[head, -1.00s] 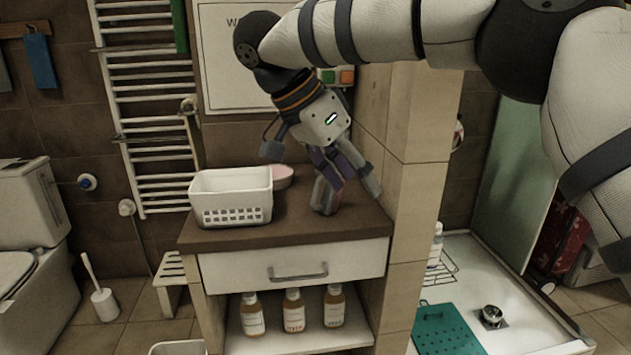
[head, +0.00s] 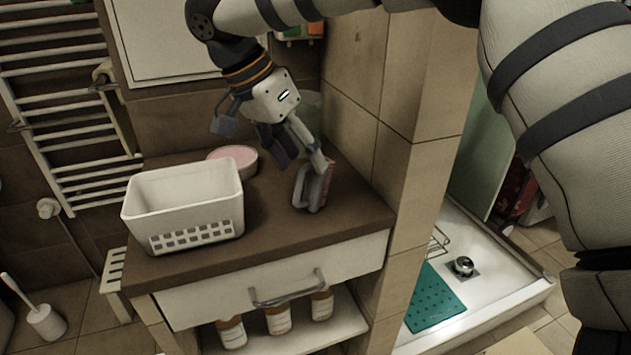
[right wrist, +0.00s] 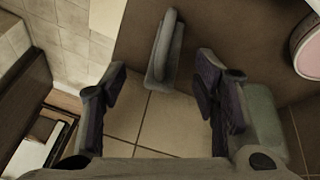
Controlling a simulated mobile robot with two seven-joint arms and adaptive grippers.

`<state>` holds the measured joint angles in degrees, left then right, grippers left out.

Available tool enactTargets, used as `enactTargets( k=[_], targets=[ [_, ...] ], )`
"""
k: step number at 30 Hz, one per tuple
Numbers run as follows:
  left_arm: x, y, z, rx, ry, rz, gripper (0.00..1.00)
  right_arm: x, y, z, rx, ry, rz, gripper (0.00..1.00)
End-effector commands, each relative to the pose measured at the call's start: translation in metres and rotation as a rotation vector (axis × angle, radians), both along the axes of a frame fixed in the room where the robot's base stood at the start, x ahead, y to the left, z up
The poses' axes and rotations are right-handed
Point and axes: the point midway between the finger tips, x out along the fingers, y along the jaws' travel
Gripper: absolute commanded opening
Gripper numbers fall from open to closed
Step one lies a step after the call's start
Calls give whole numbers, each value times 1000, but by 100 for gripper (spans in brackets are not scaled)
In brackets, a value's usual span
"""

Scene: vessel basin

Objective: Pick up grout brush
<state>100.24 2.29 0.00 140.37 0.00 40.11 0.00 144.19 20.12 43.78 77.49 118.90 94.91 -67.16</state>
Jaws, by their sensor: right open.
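The grout brush (head: 325,186) stands on the brown counter top near its right end, with a grey looped handle and a reddish part. In the right wrist view the grout brush (right wrist: 164,52) appears beyond the fingertips, between the two fingers in the picture. My right gripper (head: 272,148) is open and empty, above and to the left of the brush, with a finger partly in front of it. In the right wrist view the open fingers (right wrist: 158,90) are apart and do not grip the brush. My left gripper is out of view.
A white basket (head: 185,205) stands on the counter's left. A round tub with a pink lid (head: 233,157) is behind it. A tiled wall (head: 350,125) closes the right side. The counter front (head: 275,238) is clear above the drawer.

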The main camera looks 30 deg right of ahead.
Motion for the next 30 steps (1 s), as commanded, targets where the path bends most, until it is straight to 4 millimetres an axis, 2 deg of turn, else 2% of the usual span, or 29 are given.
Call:
enactTargets(
  k=[6,12,19,30],
  targets=[
    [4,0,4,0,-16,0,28,-3,-13,-25,0,-5,-1,55],
    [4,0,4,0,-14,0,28,-3,-14,-28,0,-5,0,55],
    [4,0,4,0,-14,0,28,-3,-13,-27,0,-4,0,3],
    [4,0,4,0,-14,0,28,-3,-13,-22,-1,-5,-1,1]
  ],
)
